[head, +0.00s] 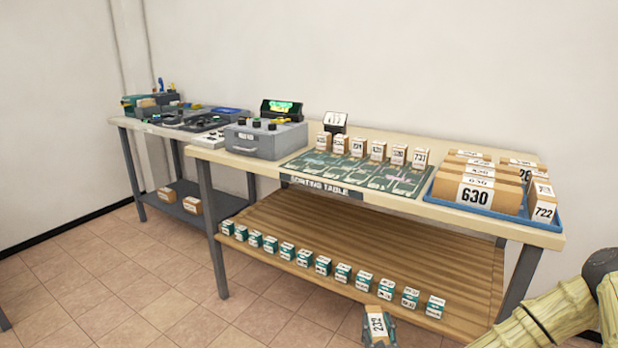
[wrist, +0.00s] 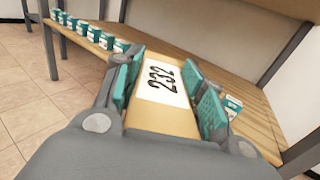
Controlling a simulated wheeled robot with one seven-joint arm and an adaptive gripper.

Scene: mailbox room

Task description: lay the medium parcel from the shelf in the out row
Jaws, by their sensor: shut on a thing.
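A brown parcel with a white label reading 232 (head: 377,325) is between the fingers of my gripper (head: 379,332), in front of the lower shelf. In the wrist view the parcel (wrist: 165,85) sits between teal finger pads (wrist: 205,100), which press on its two sides. My gripper is shut on it. The sorting table (head: 480,220) has a wooden lower shelf (head: 400,250). Which row is the out row I cannot read. A row of several small labelled parcels (head: 378,150) stands along the back of a green marked mat (head: 345,175) on the tabletop.
Several small teal-and-white boxes (head: 305,257) line the lower shelf's front edge. A blue tray (head: 545,222) at the right end holds several larger parcels, one marked 630 (head: 476,194). A grey machine (head: 265,140) stands at the left end. The shelf behind the boxes is clear.

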